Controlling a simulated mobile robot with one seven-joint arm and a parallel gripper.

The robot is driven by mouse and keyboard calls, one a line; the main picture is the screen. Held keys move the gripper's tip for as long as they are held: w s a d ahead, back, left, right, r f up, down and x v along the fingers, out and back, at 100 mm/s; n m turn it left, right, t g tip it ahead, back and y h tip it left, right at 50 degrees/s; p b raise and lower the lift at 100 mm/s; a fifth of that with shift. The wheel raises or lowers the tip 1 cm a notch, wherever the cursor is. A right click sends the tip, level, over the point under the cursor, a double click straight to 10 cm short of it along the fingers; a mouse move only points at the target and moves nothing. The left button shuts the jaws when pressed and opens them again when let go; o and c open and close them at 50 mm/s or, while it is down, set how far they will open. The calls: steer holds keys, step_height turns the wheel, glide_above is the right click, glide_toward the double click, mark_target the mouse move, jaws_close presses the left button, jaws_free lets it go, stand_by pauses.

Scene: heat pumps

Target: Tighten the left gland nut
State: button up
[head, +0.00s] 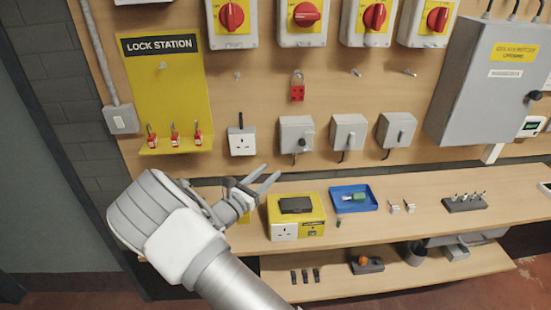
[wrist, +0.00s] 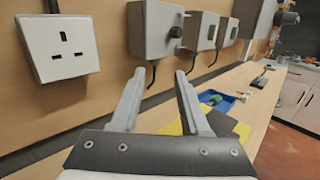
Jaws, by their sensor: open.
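Three grey boxes with cables at their undersides hang in a row on the wooden wall. The left box (head: 291,130) has a dark round knob and also shows in the wrist view (wrist: 151,28). Its gland nut is too small to make out clearly; a dark cable (wrist: 153,76) comes from the underside. The middle box (head: 347,127) and right box (head: 393,125) are beyond it. My gripper (head: 271,174) is open and empty, below and left of the left box in the head view. In the wrist view its fingers (wrist: 160,74) point toward the wall, apart from the cable.
A white socket (head: 241,142) hangs left of the boxes. On the bench stand a yellow unit (head: 314,213) with a black top piece, a blue tray (head: 369,205) and a dark block of upright pieces (head: 464,204). A red padlock (head: 297,90) hangs above the left box.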

steer(key=w+d+f+y+p, duration=0.1)
steer(key=w+d+f+p, duration=0.1)
steer(key=w+d, duration=0.6)
steer(key=w+p, duration=0.1)
steer(key=w, duration=0.2)
steer(key=shift+w+d+n, duration=0.25)
steer(key=shift+d+n, duration=0.15)
jaws_close()
